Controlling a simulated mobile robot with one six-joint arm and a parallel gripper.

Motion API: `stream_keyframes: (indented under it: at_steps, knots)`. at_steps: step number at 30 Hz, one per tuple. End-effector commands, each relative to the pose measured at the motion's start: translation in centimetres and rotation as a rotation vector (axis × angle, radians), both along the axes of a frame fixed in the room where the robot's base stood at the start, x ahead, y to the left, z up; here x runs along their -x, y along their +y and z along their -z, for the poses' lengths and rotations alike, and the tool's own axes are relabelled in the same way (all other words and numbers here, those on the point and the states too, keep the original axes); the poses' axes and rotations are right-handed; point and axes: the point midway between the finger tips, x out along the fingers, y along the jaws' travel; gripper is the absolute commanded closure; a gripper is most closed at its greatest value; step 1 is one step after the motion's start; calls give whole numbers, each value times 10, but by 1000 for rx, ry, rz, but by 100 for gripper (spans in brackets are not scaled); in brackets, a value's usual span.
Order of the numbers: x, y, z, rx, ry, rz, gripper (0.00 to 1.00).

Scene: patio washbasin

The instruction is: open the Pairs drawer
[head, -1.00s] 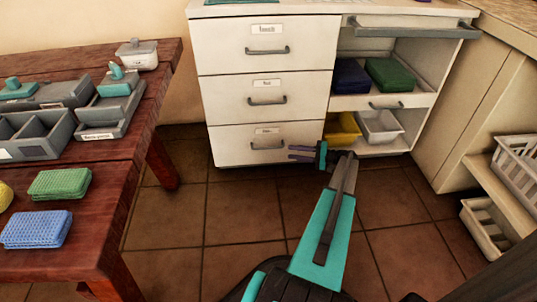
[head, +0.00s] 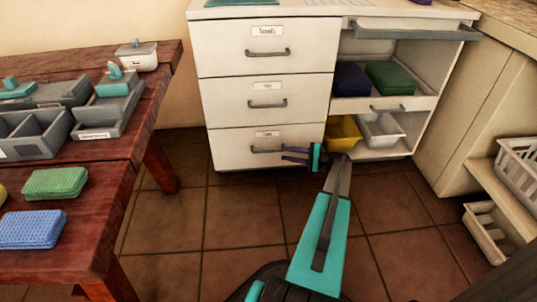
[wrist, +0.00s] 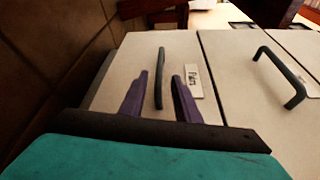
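The Pairs drawer (head: 228,148) is the bottom drawer of the white cabinet and looks shut. Its grey bar handle (head: 262,151) shows in the head view. In the wrist view its label (wrist: 193,80) reads Pairs. My gripper (head: 284,154) is low in front of the drawer, at the right end of the handle. In the wrist view the purple fingers (wrist: 161,76) are apart, with the handle (wrist: 159,98) between them and a gap on each side. I cannot tell how far the fingertips reach past the bar.
Two more shut drawers, the middle one (head: 225,101) and the top one (head: 225,48), are above. Open shelves with a yellow bin (head: 343,133) and a white bin (head: 381,131) are to the right. A wooden table (head: 110,205) stands left. The tiled floor (head: 240,215) in front is clear.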

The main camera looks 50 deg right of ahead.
Motion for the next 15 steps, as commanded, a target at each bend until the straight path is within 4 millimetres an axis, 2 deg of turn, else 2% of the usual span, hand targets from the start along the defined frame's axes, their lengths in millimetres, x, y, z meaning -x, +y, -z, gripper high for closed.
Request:
stream_keyframes:
  at_steps: [15]
  knots:
    - [-64,34,8,1,0,0,71]
